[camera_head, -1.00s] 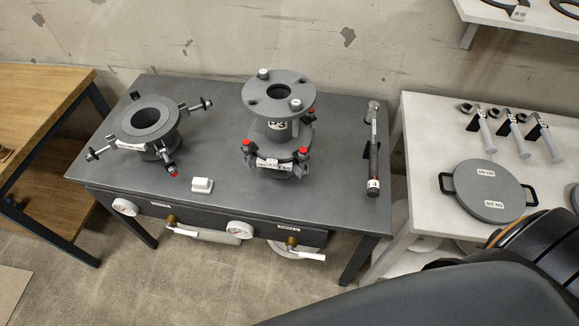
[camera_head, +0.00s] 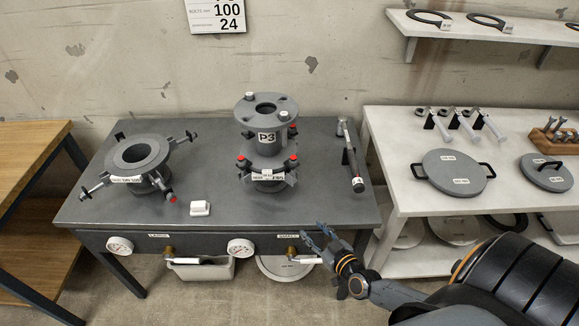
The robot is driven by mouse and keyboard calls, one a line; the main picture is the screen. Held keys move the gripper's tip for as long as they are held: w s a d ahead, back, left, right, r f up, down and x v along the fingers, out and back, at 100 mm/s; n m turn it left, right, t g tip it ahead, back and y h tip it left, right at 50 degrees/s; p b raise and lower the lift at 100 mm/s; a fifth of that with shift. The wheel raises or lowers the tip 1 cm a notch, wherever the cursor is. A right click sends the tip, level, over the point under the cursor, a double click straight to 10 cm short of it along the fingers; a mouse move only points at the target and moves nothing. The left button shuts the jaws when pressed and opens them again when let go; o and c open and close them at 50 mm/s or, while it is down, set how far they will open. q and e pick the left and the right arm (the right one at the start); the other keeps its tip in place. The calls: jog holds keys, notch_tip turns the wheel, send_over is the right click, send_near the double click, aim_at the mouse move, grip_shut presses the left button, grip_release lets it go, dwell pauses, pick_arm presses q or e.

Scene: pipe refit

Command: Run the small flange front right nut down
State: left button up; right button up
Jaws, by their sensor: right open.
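The small flange (camera_head: 268,186) stands right of the middle on the dark bench, with a grey pipe spool marked P3 (camera_head: 267,148) upright on it. Red-capped bolts show around the joint; the front right one (camera_head: 293,159) has its red cap up. Its nut is too small to make out. A long-handled wrench (camera_head: 351,160) lies on the bench to the right of the flange. My right gripper (camera_head: 313,234) is open and empty near the bench's front edge, in front of and below the flange, apart from it. My left gripper is out of view.
A larger flange (camera_head: 137,160) with swung-out bolts stands on the left of the bench. A small white block (camera_head: 200,208) lies between. Gauges and valve handles stick out along the bench front. A white table (camera_head: 400,160) at right holds discs and wrenches.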

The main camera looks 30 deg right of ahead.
aim_at(295, 163)
jog(key=w+d+r+m+t+h, duration=0.1)
jog(key=w+r+m+t+h, duration=0.15)
jog(key=r, duration=1.25)
jog(key=w, duration=0.4)
jog(key=w+d+b, duration=0.1)
jog(key=w, duration=0.4)
jog(key=w+d, duration=0.1)
jog(key=w, duration=0.4)
jog(key=shift+w+f, duration=0.15)
jog(key=shift+f, duration=0.1)
grip_shut()
